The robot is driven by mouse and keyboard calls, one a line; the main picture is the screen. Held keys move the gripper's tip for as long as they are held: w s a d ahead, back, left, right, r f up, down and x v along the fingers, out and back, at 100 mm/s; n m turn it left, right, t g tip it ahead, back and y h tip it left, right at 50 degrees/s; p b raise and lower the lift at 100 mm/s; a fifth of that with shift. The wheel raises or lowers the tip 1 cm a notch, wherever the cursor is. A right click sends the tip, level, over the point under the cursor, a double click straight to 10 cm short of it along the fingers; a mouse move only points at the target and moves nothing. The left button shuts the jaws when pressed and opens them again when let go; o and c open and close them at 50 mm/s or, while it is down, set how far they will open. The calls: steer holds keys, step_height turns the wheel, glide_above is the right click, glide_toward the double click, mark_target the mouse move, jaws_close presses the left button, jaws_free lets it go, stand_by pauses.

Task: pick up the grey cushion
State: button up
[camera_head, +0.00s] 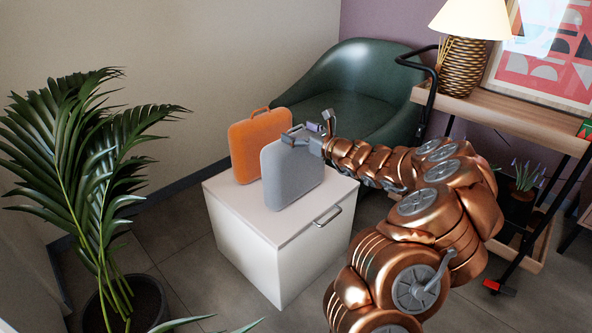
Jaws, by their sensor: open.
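The grey cushion (292,178) stands upright on the white cabinet and looks like a small flat case with rounded corners. An orange one (252,148) of similar shape, with a loop handle on top, stands close behind it to the left. My gripper (292,137) is open at the top edge of the grey cushion, reaching in from the right. Its fingers overlap the cushion's top in the picture. I cannot tell whether they touch it, and any handle there is hidden.
The white cabinet (245,235) has a clear strip of top at the front. A green armchair (345,75) stands behind. A potted plant (95,190) is at the left. A wooden shelf unit (520,118) with a lamp (466,60) stands at the right, behind my arm.

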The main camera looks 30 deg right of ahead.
steer(key=shift+w+a, duration=0.1)
steer(key=shift+w, duration=0.4)
steer(key=shift+c, duration=0.3)
steer(key=c, duration=1.6)
steer(key=shift+o, duration=0.2)
steer(key=shift+r, duration=0.1)
